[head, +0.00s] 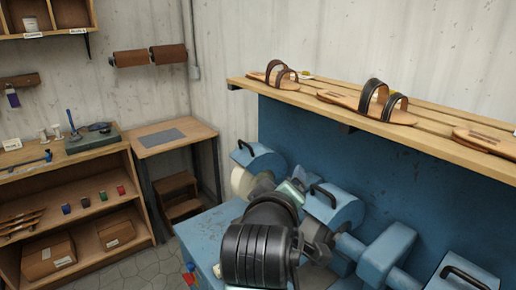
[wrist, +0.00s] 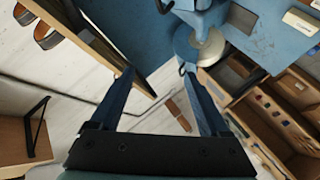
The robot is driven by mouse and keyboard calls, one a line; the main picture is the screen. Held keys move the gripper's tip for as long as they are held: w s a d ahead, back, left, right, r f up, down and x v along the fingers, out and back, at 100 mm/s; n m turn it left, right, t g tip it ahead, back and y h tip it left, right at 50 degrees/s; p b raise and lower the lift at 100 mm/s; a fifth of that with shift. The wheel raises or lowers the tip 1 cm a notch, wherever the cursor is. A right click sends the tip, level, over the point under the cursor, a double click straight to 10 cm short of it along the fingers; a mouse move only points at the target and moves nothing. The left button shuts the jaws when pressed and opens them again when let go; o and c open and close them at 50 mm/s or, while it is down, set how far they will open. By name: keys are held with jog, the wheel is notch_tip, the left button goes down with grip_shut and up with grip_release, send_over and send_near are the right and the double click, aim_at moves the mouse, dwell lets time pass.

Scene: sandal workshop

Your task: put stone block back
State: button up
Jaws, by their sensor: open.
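My gripper (wrist: 158,78) is open in the wrist view, its two blue fingers wide apart with nothing between them. A pale, flat block (wrist: 300,24) lies on the blue bench top at the upper right of the wrist view, well apart from the fingers; it may be the stone block, but I cannot tell for sure. In the head view, my dark arm covers part of the blue machine bench, and my fingers cannot be made out. No stone block can be told with certainty there.
Blue grinding machines (head: 335,205) stand close around my arm. A wooden shelf (head: 350,112) with sandals runs above them. At left are a workbench with a dark slab (head: 92,138) and a small wooden table (head: 172,137). Floor (head: 125,262) shows between bench and machines.

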jog(key=s+a+r+m+t+y, duration=0.1)
jog(key=s+r+m+t, duration=0.15)
jog(key=r, duration=0.65)
jog(key=s+a+r+m+t, duration=0.1)
jog(key=s+r+m+t, duration=0.2)
jog(key=r, duration=0.5)
jog(key=s+a+r+m+t+y, duration=0.2)
jog(key=s+r+t, duration=0.6)
jog(key=s+r, duration=0.6)
jog(key=shift+a, duration=0.45)
jog(key=shift+s, duration=0.1)
